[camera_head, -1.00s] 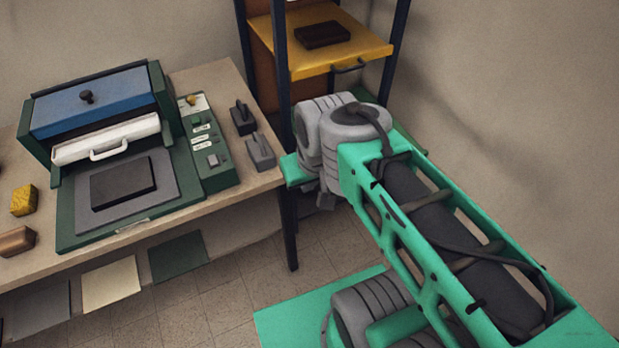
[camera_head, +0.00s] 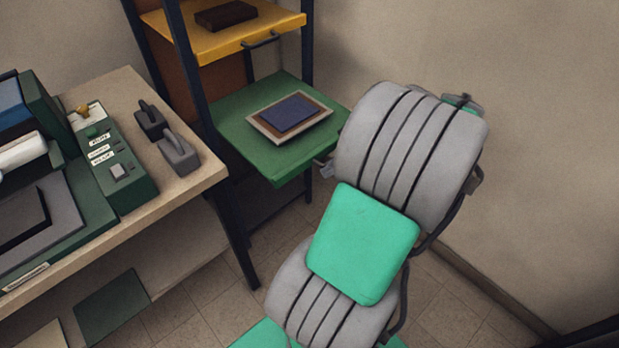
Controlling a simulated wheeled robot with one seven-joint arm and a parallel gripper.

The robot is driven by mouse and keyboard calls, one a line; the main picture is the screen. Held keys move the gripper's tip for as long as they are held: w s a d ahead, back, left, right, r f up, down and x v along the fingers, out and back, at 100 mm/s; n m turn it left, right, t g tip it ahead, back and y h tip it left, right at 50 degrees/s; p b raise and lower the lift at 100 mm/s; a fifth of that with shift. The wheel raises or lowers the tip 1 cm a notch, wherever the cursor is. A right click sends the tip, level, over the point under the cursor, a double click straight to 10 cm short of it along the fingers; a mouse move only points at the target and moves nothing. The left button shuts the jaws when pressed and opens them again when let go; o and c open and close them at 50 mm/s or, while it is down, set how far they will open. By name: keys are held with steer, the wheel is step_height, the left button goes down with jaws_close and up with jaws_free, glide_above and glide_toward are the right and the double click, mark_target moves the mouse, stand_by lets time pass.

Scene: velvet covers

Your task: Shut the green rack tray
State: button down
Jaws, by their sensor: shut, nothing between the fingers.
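The green rack tray (camera_head: 240,128) sticks well out of the rack (camera_head: 188,75), below the yellow tray. A flat board with a dark blue pad (camera_head: 289,114) lies on it. My thick grey and green arm stands to the right of the tray's front edge and hides part of the space there. A small grey tip of my gripper (camera_head: 326,169) shows at the tray's front edge, with the rest hidden behind the arm. It holds nothing that I can see. I cannot tell whether it touches the tray or its handle.
The yellow tray (camera_head: 225,41) above holds a dark brown block (camera_head: 225,15) and has a dark handle (camera_head: 261,40). A workbench (camera_head: 185,190) with a green press and two grey-handled blocks stands at the left. Tiled floor and a bare wall (camera_head: 480,60) lie around my arm.

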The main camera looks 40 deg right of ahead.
steer(key=w+a+f, duration=0.3)
steer(key=w+f, duration=0.4)
steer(key=w, duration=0.1)
steer(key=shift+w+a, duration=0.15)
steer(key=shift+a, duration=0.25)
steer(key=shift+f, duration=0.1)
